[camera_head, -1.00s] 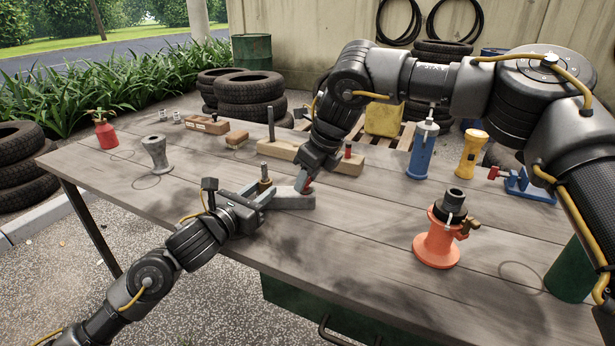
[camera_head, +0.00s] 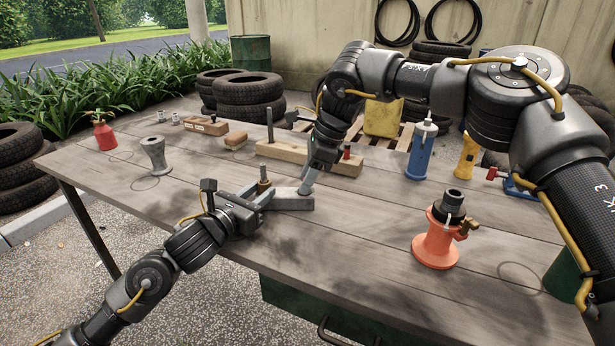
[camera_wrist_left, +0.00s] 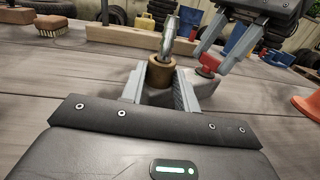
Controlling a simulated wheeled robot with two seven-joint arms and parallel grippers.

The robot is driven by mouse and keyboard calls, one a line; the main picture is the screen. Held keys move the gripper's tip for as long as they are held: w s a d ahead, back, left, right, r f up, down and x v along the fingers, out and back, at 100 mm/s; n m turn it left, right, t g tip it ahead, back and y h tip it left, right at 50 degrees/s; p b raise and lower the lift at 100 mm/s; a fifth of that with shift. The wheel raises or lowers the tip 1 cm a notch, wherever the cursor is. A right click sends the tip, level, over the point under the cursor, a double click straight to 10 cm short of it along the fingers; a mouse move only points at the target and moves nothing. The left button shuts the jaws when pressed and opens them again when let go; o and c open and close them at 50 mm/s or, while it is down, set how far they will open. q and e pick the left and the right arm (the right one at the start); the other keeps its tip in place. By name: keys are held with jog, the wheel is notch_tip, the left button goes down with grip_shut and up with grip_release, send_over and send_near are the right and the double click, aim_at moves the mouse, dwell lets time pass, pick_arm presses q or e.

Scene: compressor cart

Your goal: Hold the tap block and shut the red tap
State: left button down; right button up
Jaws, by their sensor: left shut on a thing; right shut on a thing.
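The red tap (camera_wrist_left: 209,65) sits on top of the block's other end. My right gripper (camera_head: 306,187) comes down from above and is shut on the red tap. In the head view its fingers hide the tap.
A wooden rail (camera_head: 285,152) with upright pegs lies just behind the block. An orange stand (camera_head: 436,245) is at the right, a blue bottle (camera_head: 421,152) behind it. A grey stand (camera_head: 154,156) is at the left. The front middle of the table is clear.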

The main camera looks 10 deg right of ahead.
jog(key=shift+a, duration=0.15)
jog(key=o, duration=1)
jog(key=shift+r, duration=0.1)
jog(key=v, duration=1.2)
pick_arm(q)
jog(key=c, duration=1)
grip_release()
jog(key=shift+o, duration=0.2)
